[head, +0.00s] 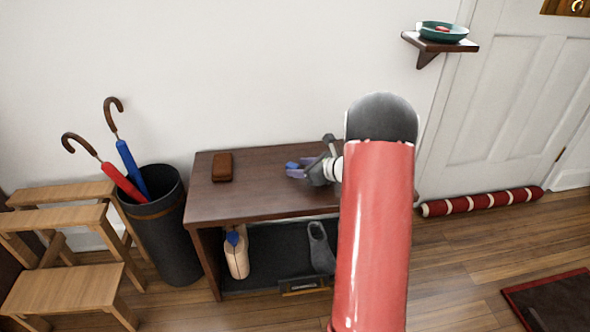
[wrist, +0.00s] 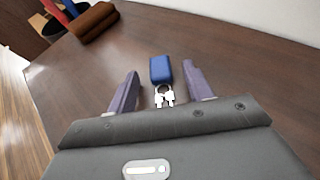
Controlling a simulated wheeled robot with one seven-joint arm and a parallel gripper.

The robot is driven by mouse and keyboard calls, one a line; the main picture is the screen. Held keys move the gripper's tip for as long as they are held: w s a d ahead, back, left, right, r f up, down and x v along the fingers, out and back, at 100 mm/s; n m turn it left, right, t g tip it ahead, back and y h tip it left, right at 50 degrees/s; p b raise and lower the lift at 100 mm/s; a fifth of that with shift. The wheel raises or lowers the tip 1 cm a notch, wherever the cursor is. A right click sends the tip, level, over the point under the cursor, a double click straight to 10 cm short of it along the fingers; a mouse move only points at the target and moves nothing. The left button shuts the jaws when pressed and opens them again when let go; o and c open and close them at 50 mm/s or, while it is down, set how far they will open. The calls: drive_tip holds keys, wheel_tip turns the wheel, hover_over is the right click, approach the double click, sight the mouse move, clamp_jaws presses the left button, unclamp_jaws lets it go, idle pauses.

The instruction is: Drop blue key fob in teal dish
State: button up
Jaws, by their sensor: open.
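The blue key fob (wrist: 160,69) lies on the dark wooden bench top (wrist: 240,60), with its metal ring and keys (wrist: 164,96) towards my gripper. My gripper (wrist: 162,80) is open, one finger on each side of the fob and keys, with gaps on both sides. In the head view my gripper (head: 298,170) is low over the bench (head: 240,205), and a blue patch shows by its fingers. The teal dish (head: 441,32) sits on a small wall shelf (head: 445,45) at the upper right, with something red and white in it.
A brown case (head: 222,167) lies on the bench's left part. A black umbrella bin (head: 165,230) and a wooden step stool (head: 70,245) stand to the left. A white door (head: 510,100) stands at the right. My red arm hides the bench's right part.

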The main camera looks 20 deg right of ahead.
drive_tip(key=shift+w+a+f, duration=0.1)
drive_tip(key=shift+w, duration=0.1)
clamp_jaws()
drive_tip(key=shift+r, duration=0.2)
wheel_tip(320, 180, up, 20)
drive_tip(key=p, duration=0.3)
drive_tip(key=m+t+h+p, duration=0.1)
drive_tip(key=m+h, duration=0.1)
hover_over(250, 206)
drive_tip(key=f, duration=1.4)
drive_tip(key=shift+w+f, duration=0.2)
drive_tip(key=shift+f, duration=0.15)
drive_tip(key=shift+s+f, duration=0.2)
drive_tip(key=shift+f, duration=0.05)
